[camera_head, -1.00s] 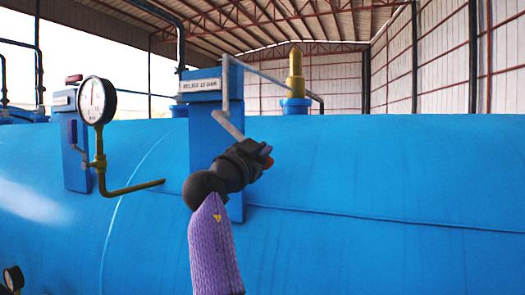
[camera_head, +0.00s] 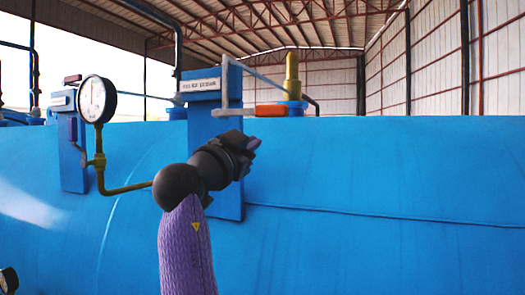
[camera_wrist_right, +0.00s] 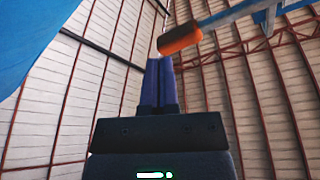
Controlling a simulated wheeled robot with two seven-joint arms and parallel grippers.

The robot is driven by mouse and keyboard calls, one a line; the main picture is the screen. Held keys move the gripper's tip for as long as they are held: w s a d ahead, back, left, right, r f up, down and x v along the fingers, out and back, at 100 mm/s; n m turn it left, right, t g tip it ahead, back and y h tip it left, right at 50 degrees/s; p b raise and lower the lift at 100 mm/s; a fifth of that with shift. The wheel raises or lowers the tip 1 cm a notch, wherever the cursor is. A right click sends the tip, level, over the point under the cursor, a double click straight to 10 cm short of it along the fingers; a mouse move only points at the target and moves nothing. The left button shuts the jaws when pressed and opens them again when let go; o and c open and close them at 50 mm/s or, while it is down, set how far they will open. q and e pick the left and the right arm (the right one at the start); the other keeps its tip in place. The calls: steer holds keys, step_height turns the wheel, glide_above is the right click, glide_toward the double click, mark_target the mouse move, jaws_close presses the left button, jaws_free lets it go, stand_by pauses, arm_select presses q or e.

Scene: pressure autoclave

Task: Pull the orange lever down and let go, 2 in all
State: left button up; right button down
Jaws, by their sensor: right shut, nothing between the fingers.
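The orange lever grip (camera_head: 271,111) sits at the end of a grey bar that runs out level to the right from the blue post (camera_head: 228,100) on the tank. My right gripper (camera_head: 254,144) is below and a little left of the grip, apart from it in the head view. In the right wrist view the orange grip (camera_wrist_right: 180,38) shows beyond the fingertips, and the right gripper (camera_wrist_right: 158,62) has its fingers together with nothing between them. My left gripper is in neither view.
A blue tank (camera_head: 380,190) fills the lower scene. A brass valve (camera_head: 292,75) stands behind the grip. A round pressure gauge (camera_head: 96,100) on a brass pipe is at the left. The space right of my gripper is clear.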

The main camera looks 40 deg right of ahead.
steer(key=v, duration=0.2)
steer(key=shift+s+a+r, duration=0.1)
steer(key=shift+s+a, duration=0.1)
steer(key=shift+a, duration=0.15)
stand_by(0.9)
